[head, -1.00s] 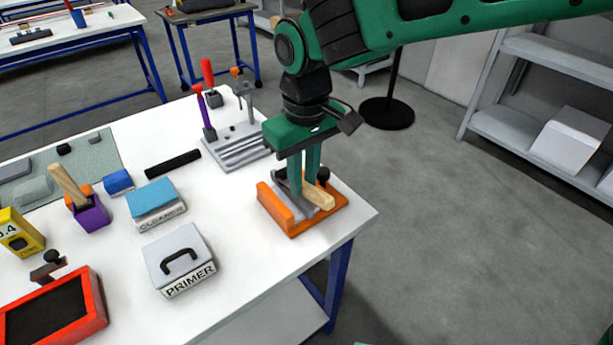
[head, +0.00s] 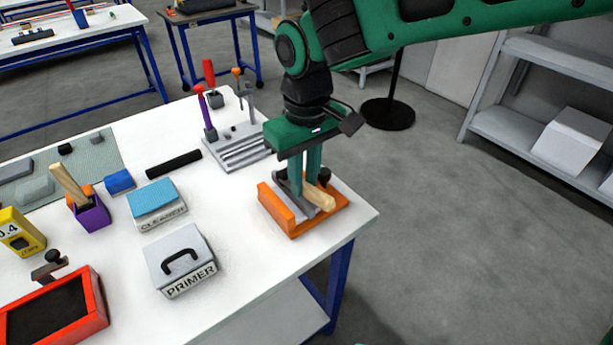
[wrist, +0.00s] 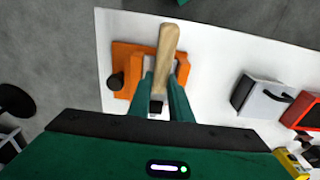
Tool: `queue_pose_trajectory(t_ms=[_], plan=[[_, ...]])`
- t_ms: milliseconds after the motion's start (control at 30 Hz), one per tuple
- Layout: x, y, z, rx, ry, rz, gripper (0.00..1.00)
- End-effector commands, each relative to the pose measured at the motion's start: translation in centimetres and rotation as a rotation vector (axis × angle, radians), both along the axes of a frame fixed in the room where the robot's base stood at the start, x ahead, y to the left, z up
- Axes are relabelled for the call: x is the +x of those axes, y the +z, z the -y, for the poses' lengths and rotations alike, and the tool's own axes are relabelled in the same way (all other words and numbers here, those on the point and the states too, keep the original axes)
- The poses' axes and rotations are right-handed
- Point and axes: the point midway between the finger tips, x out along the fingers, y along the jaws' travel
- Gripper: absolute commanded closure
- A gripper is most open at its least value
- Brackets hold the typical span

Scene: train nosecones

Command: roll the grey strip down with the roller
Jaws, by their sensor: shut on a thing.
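My gripper (head: 311,190) is shut on the roller (head: 321,199), which has a pale wooden handle. It holds the roller over the orange fixture (head: 276,211) near the right end of the white table. In the wrist view, the roller's handle (wrist: 168,52) sticks out beyond my green fingers (wrist: 166,98), with the orange fixture (wrist: 125,58) beneath. A grey piece (head: 300,208) shows in the fixture beside the orange wall. The gripper hides much of it, so I cannot tell the strip from the part under it, nor whether the roller touches it.
A grey primer box (head: 180,258) and a cleaner box with a blue pad (head: 156,207) stand left of the fixture. A grey tool stand (head: 235,148) is behind it. A red-framed tray (head: 97,312) lies front left. The table's right edge is close to the fixture.

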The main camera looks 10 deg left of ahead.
Motion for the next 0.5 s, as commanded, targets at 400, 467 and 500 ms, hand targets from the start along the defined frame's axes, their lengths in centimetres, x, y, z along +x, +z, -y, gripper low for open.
queue_pose_trajectory(t_ms=[400,467,500], plan=[[0.24,0.06,-0.29,-0.001,0.0,-0.001,1.0],[0.34,0.06,-0.43,-0.001,0.001,-0.001,1.0],[0.41,0.07,-0.51,-0.001,0.001,-0.001,1.0]])
